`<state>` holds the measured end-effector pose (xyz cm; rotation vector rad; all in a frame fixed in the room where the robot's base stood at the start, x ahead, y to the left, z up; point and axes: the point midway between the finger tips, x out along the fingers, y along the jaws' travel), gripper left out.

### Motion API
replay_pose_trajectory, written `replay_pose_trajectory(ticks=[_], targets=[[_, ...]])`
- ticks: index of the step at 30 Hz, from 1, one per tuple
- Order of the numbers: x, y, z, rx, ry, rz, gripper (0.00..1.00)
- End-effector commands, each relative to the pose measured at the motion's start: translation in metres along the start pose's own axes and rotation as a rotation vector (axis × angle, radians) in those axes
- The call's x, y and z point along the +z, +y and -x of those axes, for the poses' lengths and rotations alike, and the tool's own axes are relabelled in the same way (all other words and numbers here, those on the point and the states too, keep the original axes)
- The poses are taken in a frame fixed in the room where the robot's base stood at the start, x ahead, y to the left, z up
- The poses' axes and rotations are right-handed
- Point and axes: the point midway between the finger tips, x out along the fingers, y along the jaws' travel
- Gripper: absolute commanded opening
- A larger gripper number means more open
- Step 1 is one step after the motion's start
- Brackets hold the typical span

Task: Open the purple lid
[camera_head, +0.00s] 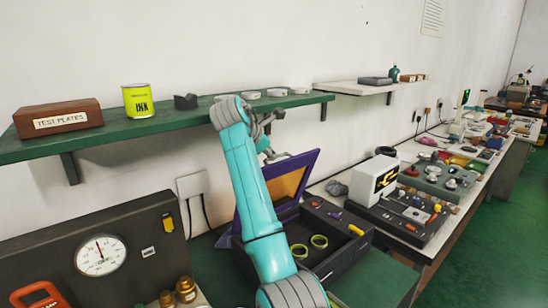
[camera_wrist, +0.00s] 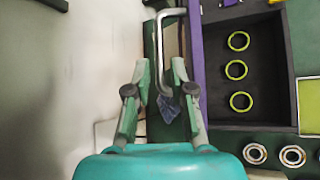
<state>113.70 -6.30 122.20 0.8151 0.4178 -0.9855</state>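The purple lid (camera_head: 304,172) stands raised and tilted at the back left of a dark box (camera_head: 345,256); its inner face is orange-brown. In the wrist view the lid is a narrow purple strip (camera_wrist: 197,70) along the box's left side. Its silver bar handle (camera_wrist: 163,50) sticks out to the left of it. My gripper (camera_wrist: 160,66) is open, its fingers spread on either side of the handle's near end. I cannot tell whether a finger touches it. In the head view my gripper (camera_head: 268,146) is by the lid's upper left, partly hidden by my arm.
Yellow-green rings (camera_wrist: 236,70) lie inside the box. Silver bearings (camera_wrist: 255,153) sit just outside it. A green shelf (camera_head: 170,122) with a can (camera_head: 138,101) runs close behind my arm. A gauge panel (camera_head: 100,252) stands left; a cluttered bench (camera_head: 440,185) extends right.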

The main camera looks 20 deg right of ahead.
Motion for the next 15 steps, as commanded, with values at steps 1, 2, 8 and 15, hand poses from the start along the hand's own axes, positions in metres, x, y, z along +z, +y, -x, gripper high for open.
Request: replay_pose_trajectory(ticks=[1,2,8,15], targets=[[0.000,0.001,0.011,0.003,0.001,-0.002,0.23],[0.000,0.001,0.017,0.003,0.001,-0.001,0.23],[0.000,0.001,0.049,0.001,0.000,-0.001,0.23],[0.000,0.000,0.064,0.000,0.000,0.000,0.23]])
